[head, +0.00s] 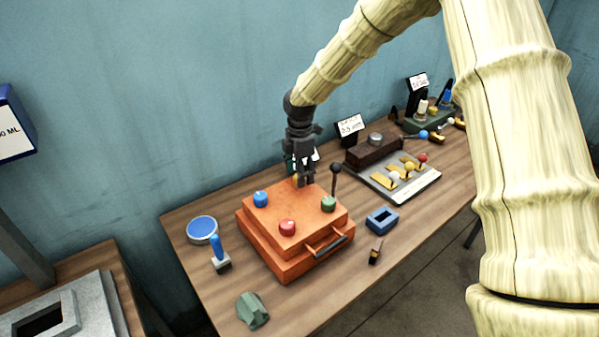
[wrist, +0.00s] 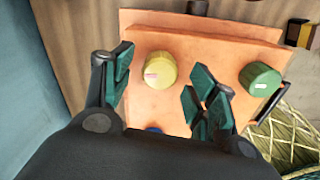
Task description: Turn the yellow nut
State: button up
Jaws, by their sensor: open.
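The yellow nut (wrist: 159,70) is a round knob with a pale mark on its top, on the orange box (head: 292,228). In the head view my gripper (head: 300,178) points down over the back corner of the box and hides most of the yellow nut. I cannot tell how far the fingertips are above the box top.
A blue nut (head: 260,199), a red nut (head: 287,228) and a green nut (head: 328,203) are on the same box. A black-knobbed lever (head: 336,169) stands close to my gripper. A blue frame (head: 382,220) and a lever panel (head: 400,180) are on the wooden table (head: 190,276).

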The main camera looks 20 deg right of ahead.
jog(key=shift+f, duration=0.55)
jog(key=c, duration=1)
jog(key=shift+c, duration=0.2)
